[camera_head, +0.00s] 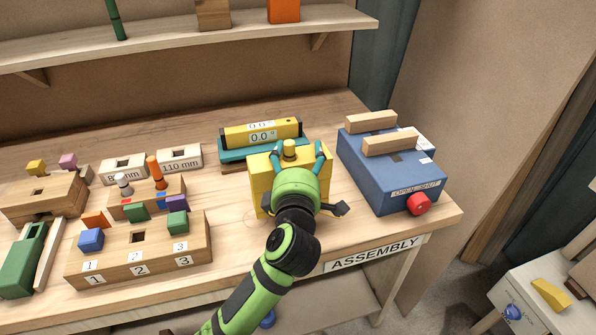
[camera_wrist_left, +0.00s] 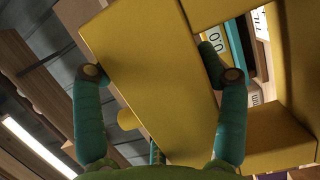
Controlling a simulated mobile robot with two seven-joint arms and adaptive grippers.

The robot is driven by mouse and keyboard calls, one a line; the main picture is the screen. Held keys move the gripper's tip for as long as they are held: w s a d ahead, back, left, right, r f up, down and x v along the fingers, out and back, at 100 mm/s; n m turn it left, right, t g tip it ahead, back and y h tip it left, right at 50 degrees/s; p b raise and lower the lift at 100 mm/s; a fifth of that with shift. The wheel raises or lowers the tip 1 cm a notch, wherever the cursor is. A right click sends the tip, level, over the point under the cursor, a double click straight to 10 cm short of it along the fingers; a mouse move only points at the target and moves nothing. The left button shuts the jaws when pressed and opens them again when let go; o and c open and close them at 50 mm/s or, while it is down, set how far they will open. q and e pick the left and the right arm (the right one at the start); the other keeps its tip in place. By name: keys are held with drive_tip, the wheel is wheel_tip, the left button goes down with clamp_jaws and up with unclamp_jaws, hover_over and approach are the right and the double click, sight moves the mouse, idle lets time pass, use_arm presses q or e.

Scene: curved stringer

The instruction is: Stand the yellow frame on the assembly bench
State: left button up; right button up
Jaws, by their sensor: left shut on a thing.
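The yellow frame (camera_head: 260,180) is over the right part of the assembly bench (camera_head: 225,275), in front of the level. My left gripper (camera_head: 298,152) is shut on the frame; my green wrist hides much of it. In the left wrist view, the teal fingers (camera_wrist_left: 162,75) lie on either side of a broad yellow bar of the frame (camera_wrist_left: 150,60). A round yellow knob sticks out from it. I cannot tell whether the frame's lower edge touches the bench. My right gripper is not in view.
A yellow digital level (camera_head: 262,134) on a teal stand is just behind the frame. A blue box (camera_head: 385,175) with wooden handles and a red knob stands close right. Numbered wooden blocks (camera_head: 140,250) with coloured pieces fill the left. A shelf (camera_head: 180,40) hangs above.

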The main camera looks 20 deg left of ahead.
use_arm(q)
drive_tip(key=shift+f+b, duration=0.35)
drive_tip(key=shift+f, duration=1.5)
drive_tip(key=shift+f, duration=0.15)
drive_tip(key=o, duration=1.5)
drive_tip(key=shift+f, duration=0.1)
drive_tip(key=shift+o, duration=0.2)
drive_tip(key=b+v, duration=0.1)
drive_tip(key=v, duration=1.1)
drive_tip(key=shift+r, duration=0.2)
